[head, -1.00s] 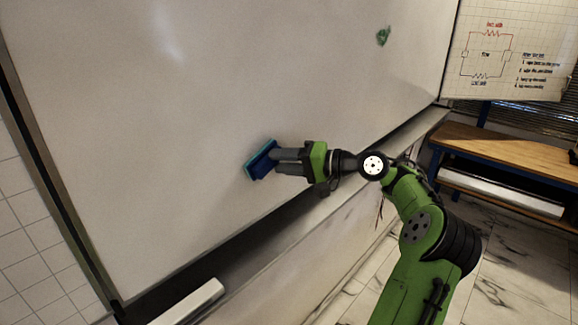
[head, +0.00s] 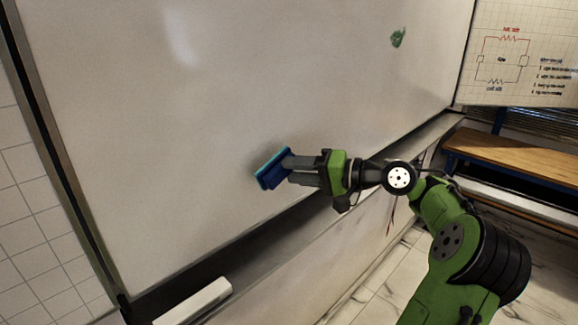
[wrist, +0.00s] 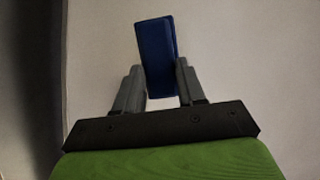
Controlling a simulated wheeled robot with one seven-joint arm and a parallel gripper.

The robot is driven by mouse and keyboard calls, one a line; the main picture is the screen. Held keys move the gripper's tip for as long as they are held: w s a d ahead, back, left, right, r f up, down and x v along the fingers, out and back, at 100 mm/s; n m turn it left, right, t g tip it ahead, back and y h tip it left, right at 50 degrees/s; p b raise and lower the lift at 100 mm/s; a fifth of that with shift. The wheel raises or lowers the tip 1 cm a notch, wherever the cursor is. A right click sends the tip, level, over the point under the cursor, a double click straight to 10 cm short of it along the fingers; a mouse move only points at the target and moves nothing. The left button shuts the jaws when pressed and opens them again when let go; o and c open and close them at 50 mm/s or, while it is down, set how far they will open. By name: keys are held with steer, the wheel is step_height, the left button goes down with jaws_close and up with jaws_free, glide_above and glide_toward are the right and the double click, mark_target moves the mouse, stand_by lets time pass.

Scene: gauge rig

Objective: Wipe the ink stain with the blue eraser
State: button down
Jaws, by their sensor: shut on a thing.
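The blue eraser (head: 272,169) has a lighter blue edge on its whiteboard side and is held near the lower part of the whiteboard. My gripper (head: 292,170) is shut on it. In the wrist view the eraser (wrist: 157,57) stands between the two grey fingers of my gripper (wrist: 160,78). I cannot tell whether the eraser touches the board. A green ink stain (head: 398,37) is on the whiteboard (head: 240,90), up and to the right of the eraser and apart from it.
A ledge runs under the whiteboard, with a white block (head: 195,301) on it at the lower left. A paper chart with a circuit drawing (head: 510,60) hangs at the right. A wooden bench (head: 515,165) stands below it. The board between eraser and stain is clear.

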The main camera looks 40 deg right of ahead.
steer(key=shift+s, duration=1)
steer(key=s, duration=0.3)
steer(key=shift+d+p, duration=0.1)
steer(key=shift+p, duration=0.3)
